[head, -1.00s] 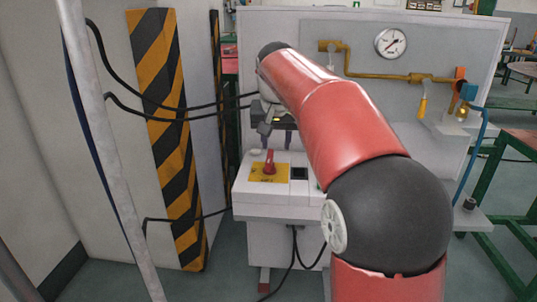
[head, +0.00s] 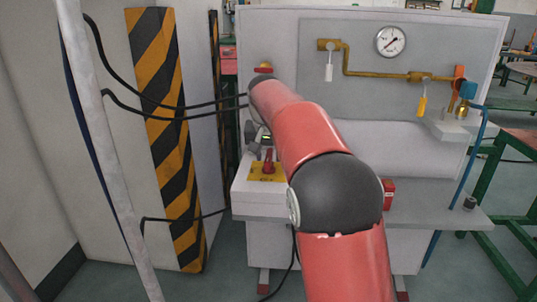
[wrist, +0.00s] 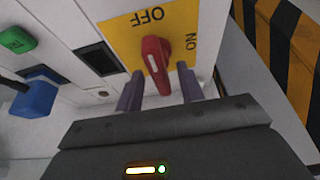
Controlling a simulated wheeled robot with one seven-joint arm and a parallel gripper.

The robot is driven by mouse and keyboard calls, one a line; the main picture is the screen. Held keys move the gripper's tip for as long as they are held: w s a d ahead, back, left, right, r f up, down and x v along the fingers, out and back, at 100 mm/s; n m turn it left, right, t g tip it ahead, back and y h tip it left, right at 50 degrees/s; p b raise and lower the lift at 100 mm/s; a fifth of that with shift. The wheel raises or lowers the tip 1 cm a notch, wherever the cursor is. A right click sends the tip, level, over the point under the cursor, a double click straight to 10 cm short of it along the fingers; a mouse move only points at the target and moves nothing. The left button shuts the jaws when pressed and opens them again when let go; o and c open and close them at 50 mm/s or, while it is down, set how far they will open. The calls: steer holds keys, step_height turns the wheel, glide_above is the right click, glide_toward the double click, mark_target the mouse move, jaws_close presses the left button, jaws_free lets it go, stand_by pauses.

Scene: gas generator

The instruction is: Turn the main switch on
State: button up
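The main switch is a red rotary handle (head: 268,162) on a yellow plate (head: 268,174), on the white control box. In the wrist view the red handle (wrist: 155,62) stands on the yellow plate (wrist: 125,30), with OFF and ON printed upside down. The handle's long end points down between my fingers, towards the gripper body. My gripper (wrist: 159,72) is open, one purple finger on each side of the handle, with gaps visible. In the head view my arm hides most of the gripper, just above the switch.
A black window (wrist: 98,58), a green button (wrist: 17,40) and a blue part (wrist: 36,98) lie left of the switch in the wrist view. A black-and-yellow striped pillar (head: 165,130) and cables stand left of the box. A pressure gauge (head: 391,41) is on the back panel.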

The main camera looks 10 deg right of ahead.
jaws_close()
